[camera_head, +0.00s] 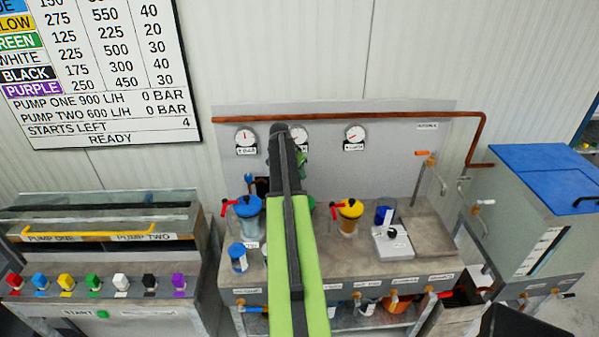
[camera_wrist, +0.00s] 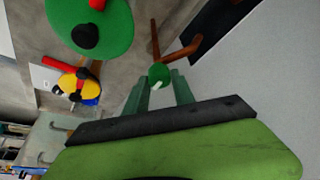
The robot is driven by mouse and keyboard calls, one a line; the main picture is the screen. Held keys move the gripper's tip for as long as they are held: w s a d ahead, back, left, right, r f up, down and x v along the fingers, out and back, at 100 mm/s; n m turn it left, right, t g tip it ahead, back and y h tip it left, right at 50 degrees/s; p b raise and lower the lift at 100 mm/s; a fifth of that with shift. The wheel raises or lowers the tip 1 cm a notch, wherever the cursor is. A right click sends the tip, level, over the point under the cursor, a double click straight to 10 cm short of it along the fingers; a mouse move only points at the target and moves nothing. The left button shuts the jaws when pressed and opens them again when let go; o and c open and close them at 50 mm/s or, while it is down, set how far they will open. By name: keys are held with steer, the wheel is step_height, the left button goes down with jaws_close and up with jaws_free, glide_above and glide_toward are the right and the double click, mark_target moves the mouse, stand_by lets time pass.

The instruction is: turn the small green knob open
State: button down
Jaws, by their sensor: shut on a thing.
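In the wrist view, the small green knob (camera_wrist: 158,74) sits between the tips of my gripper (camera_wrist: 160,82). My gripper is shut on it, with one finger on each side. A pale mark shows on the knob's near face. Beside it, to the upper left, is a larger round green lid (camera_wrist: 90,38) with a red handle and a black knob. In the head view my green and black arm reaches toward the back panel and hides the knob and most of the green lid.
In the head view, a blue-lidded vessel (camera_head: 248,206) and a yellow-lidded vessel (camera_head: 350,208) stand either side of my arm on the bench. Gauges (camera_head: 355,134) and a copper pipe (camera_head: 400,115) line the panel. A wall board (camera_head: 95,75) reads READY.

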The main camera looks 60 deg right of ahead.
steer(key=shift+w+a+m, duration=0.15)
steer(key=shift+m, duration=0.15)
stand_by(0.4)
steer(key=c, duration=1.1)
jaws_free()
steer(key=p+v, duration=1.6)
steer(key=v, duration=0.1)
steer(key=shift+w+r, duration=0.1)
steer(key=shift+r, duration=0.1)
